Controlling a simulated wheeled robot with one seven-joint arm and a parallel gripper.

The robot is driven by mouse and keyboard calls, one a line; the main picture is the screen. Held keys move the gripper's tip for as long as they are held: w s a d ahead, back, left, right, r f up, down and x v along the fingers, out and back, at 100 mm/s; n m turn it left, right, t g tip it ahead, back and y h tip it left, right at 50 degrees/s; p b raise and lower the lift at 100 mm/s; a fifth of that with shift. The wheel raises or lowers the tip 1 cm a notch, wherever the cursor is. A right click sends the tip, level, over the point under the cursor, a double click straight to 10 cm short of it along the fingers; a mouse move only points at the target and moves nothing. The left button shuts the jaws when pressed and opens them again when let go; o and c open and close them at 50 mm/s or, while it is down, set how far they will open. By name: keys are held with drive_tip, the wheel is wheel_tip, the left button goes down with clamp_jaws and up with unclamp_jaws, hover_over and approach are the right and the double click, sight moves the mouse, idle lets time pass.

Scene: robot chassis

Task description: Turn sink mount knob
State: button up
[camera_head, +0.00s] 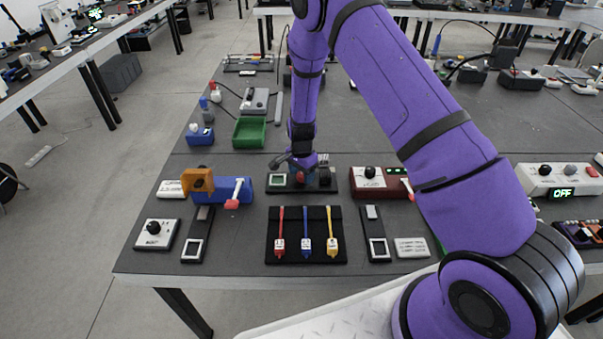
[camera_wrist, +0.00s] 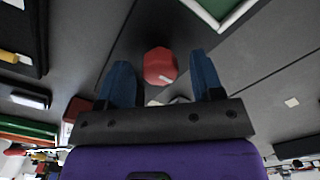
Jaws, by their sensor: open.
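A red, faceted knob (camera_wrist: 160,66) with a white mark shows in the wrist view, above the dark table surface. My gripper (camera_wrist: 163,76) is open, with one blue finger on each side of the knob. I see a gap on both sides, and I cannot tell how far the fingertips reach down along it. The arm end largely hides the knob there.
Three coloured levers on a black board (camera_head: 306,253) lie in front of the panel. A blue and orange device (camera_head: 222,189) stands to the left, a dark red box (camera_head: 381,183) to the right. A green tray (camera_head: 250,133) lies behind left. Bare table lies behind the panel.

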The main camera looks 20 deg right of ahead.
drive_tip(key=c, duration=0.9)
drive_tip(key=n, duration=0.4)
drive_tip(key=shift+n, duration=0.4)
drive_tip(key=n, duration=0.4)
drive_tip(key=shift+n, duration=0.3)
drive_tip(key=n, duration=0.4)
drive_tip(key=shift+n, duration=2.6)
